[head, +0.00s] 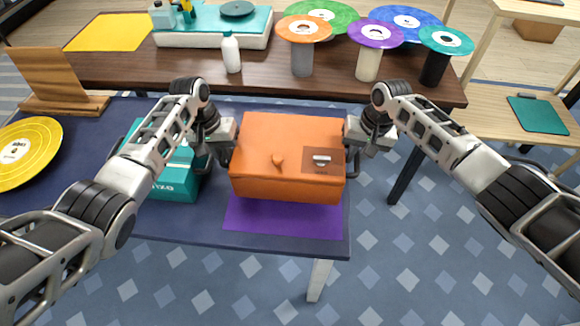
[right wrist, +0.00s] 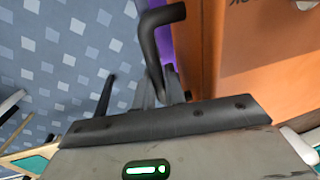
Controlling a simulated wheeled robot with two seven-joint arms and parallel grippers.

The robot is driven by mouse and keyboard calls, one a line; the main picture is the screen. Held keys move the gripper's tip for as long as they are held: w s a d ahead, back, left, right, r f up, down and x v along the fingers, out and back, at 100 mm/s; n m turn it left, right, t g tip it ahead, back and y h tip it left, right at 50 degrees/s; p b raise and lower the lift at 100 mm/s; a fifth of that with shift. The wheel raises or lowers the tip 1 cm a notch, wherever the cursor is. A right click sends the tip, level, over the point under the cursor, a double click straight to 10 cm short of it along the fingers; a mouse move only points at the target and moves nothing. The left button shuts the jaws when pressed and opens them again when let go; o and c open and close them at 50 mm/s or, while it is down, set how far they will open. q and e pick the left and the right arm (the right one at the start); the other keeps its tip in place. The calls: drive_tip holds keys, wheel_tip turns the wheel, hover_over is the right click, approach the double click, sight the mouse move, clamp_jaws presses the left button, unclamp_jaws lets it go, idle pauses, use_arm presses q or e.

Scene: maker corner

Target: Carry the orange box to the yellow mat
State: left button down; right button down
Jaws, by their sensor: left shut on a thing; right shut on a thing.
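The orange box (head: 290,150), lid shut, is between my two grippers above the purple mat (head: 285,218); I cannot tell whether it touches the mat. My left gripper (head: 229,145) is shut on the box's left side, where the handle is mostly hidden. My right gripper (head: 352,140) is shut on the black handle at the box's right side. The right wrist view shows this handle (right wrist: 149,38) beside the orange wall (right wrist: 245,65). The yellow mat (head: 108,32) lies bare at the far left, on the dark wooden table behind.
A teal box (head: 172,185) stands left of the orange box on the navy table (head: 190,222). A yellow disc (head: 25,150) and wooden stand (head: 55,80) are further left. The back table (head: 120,75) carries a white bottle (head: 231,52), turntable (head: 213,35) and several discs on stands.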

use_arm(q)
drive_tip(key=shift+r, duration=0.15)
use_arm(e)
drive_tip(key=shift+w+r, duration=0.1)
drive_tip(key=shift+r, duration=0.05)
idle(0.4)
use_arm(q)
drive_tip(key=shift+r, duration=0.1)
use_arm(e)
drive_tip(key=shift+r, duration=0.1)
